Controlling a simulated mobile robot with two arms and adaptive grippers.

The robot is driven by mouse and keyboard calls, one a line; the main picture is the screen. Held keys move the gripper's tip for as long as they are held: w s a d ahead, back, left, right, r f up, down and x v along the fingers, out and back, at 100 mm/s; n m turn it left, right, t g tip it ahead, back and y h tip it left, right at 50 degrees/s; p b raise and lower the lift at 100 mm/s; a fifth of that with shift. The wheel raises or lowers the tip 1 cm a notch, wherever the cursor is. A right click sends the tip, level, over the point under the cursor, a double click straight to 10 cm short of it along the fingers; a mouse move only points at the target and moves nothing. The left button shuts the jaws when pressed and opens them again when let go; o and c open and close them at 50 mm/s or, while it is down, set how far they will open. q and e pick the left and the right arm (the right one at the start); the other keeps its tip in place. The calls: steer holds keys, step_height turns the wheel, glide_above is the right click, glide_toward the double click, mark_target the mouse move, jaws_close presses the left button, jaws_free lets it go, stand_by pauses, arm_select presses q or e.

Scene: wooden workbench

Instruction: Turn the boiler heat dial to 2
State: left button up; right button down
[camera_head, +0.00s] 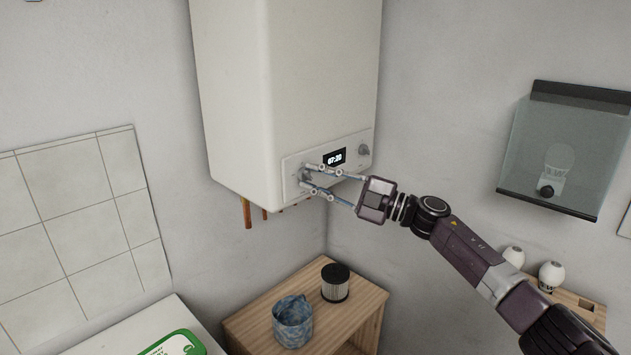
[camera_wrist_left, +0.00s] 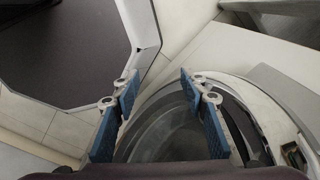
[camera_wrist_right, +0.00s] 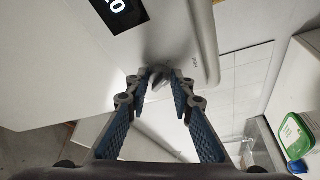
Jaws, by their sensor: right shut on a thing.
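The white boiler (camera_head: 285,90) hangs on the wall in the head view. Its lower panel has a display (camera_head: 334,157), a grey dial (camera_head: 364,150) at the right end, and another dial (camera_head: 304,174) at the left end. My right gripper (camera_head: 308,178) is at the left dial, its fingers on either side of it. In the right wrist view the fingertips are closed on this dial (camera_wrist_right: 160,75); its marks cannot be read. My left gripper shows only in the left wrist view (camera_wrist_left: 154,85); its fingers are apart with nothing between them.
A wooden cabinet (camera_head: 250,328) below the boiler holds a blue patterned pot (camera_head: 293,322) and a black-topped canister (camera_head: 335,283). A glass-fronted wall box (camera_head: 560,150) hangs at the right. Copper pipes (camera_head: 247,213) stick out under the boiler.

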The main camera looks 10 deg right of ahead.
steer(key=shift+n+g, duration=0.3)
steer(key=shift+n, duration=0.3)
steer(key=c, duration=1.7)
jaws_free()
steer(key=shift+s, duration=0.1)
steer(key=shift+d, duration=0.1)
steer(key=v, duration=1.2)
steer(key=shift+s+r, duration=0.1)
steer(key=shift+r, duration=0.05)
